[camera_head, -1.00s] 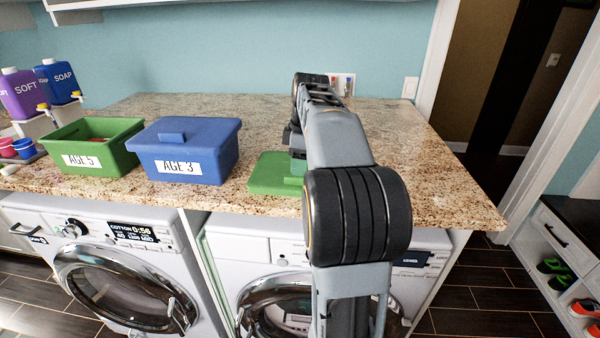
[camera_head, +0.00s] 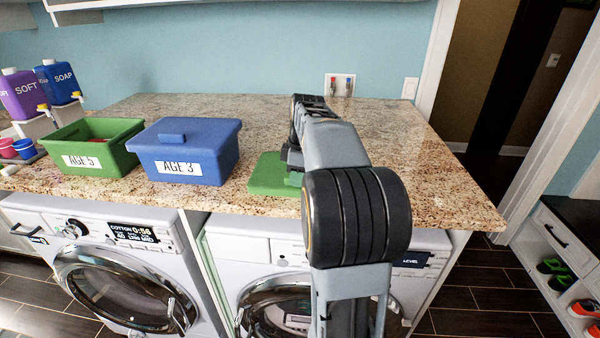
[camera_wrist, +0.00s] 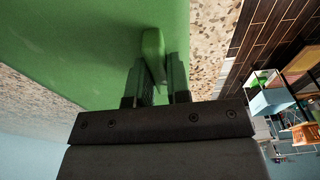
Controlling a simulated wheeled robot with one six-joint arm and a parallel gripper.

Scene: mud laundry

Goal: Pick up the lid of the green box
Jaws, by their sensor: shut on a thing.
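The green lid (camera_head: 268,176) lies flat on the granite counter, right of the blue box. In the wrist view the lid (camera_wrist: 80,45) fills the upper left, and its raised handle (camera_wrist: 153,50) stands between my gripper's fingers. My gripper (camera_wrist: 158,85) is shut on that handle. In the head view my arm hides the gripper's fingers and the right part of the lid. The open green box (camera_head: 95,150), labelled AGE 5, stands at the left without a lid, with something reddish inside.
The blue box (camera_head: 185,158) labelled AGE 3, with its lid on, stands between the green box and the green lid. Soap bottles (camera_head: 57,82) stand at the far left. The counter (camera_head: 420,170) is clear at the right. Washing machines (camera_head: 110,265) are below.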

